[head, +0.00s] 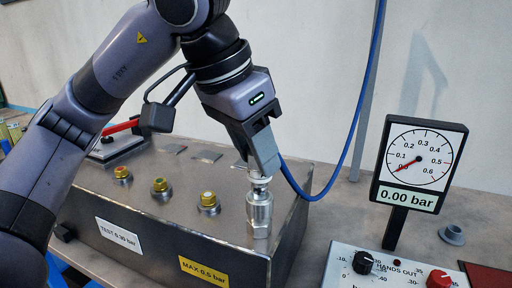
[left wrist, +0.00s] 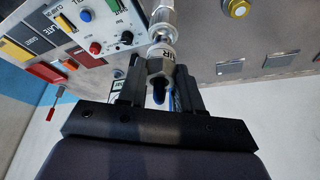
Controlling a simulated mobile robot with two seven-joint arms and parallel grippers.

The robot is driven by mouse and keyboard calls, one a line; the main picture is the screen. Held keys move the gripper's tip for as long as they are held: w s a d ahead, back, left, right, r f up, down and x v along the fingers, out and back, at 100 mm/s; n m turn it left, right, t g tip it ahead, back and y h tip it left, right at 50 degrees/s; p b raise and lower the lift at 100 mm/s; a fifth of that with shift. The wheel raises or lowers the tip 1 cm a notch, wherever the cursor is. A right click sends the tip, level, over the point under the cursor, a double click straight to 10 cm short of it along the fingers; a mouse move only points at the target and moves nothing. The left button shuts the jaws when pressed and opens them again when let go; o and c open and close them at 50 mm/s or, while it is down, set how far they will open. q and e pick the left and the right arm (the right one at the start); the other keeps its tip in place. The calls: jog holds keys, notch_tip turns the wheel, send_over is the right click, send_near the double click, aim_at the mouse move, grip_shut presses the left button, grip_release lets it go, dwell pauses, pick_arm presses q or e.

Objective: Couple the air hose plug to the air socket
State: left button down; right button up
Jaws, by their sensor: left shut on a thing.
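My left gripper (head: 262,168) is above the right end of a metal box, shut on the silvery air hose plug (head: 259,184). The plug points down, in line with the upright metal air socket (head: 260,212) on the box. Plug and socket look close to touching; I cannot tell whether they are locked together. The left wrist view shows the plug (left wrist: 160,68) between the fingers of the left gripper (left wrist: 155,88) and the socket (left wrist: 162,18) beyond it. The blue hose (head: 329,190) loops from behind the gripper up to the right. My right gripper is not in view.
The metal box (head: 140,245) carries several brass fittings (head: 160,187) left of the socket. A gauge (head: 418,163) reading 0.00 bar stands at the right, behind a control panel (head: 400,268) with knobs. A grey cap-like part (head: 452,235) lies on the bench.

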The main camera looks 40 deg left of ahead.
pick_arm(q)
jog(key=shift+f+b, duration=1.05)
jog(key=shift+f, duration=0.3)
jog(key=c, duration=0.7)
grip_release()
jog(key=p+v, duration=0.1)
jog(key=v, duration=0.6)
jog(key=shift+r, duration=0.1)
jog(key=shift+d, duration=0.1)
